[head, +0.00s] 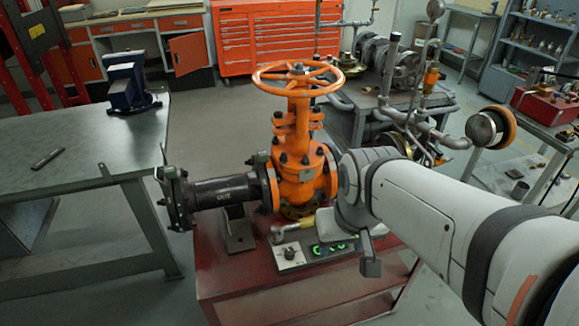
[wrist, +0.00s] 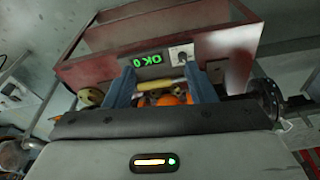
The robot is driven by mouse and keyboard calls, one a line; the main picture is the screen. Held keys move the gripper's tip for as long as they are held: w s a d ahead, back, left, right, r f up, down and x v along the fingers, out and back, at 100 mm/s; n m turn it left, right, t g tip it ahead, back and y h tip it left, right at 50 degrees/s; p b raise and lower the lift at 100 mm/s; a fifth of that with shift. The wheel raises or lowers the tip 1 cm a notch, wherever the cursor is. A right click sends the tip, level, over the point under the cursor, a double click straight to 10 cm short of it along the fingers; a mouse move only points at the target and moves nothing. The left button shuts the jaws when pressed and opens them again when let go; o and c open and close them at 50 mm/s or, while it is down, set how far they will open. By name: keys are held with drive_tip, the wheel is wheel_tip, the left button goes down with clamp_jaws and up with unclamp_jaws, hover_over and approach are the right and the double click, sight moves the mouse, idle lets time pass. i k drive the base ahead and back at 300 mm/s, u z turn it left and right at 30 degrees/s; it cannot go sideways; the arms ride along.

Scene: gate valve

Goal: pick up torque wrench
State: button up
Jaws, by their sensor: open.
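The torque wrench (head: 284,232) lies on the red bench beside the orange gate valve's base, close behind the control box. It has a silver head and a yellowish handle; its right part is hidden behind my arm in the head view. My gripper (head: 370,262) shows only in part there, at the right of the box. In the wrist view my gripper (wrist: 161,72) has two blue-grey fingers set apart. The yellowish handle (wrist: 161,85) shows across the gap between them. I cannot tell whether the fingers touch it.
The control box (head: 318,250) has a knob and green display. The orange gate valve (head: 300,160) stands upright on the red bench (head: 225,282), with a dark pipe (head: 222,191) to its left. A grey table (head: 80,150) stands at the left; floor shows between.

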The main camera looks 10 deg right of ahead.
sight(277, 229)
drive_tip(key=z, duration=1.6)
drive_tip(key=k, duration=0.85)
drive_tip(key=u, duration=0.7)
drive_tip(key=i, duration=1)
drive_tip(key=u, duration=0.05)
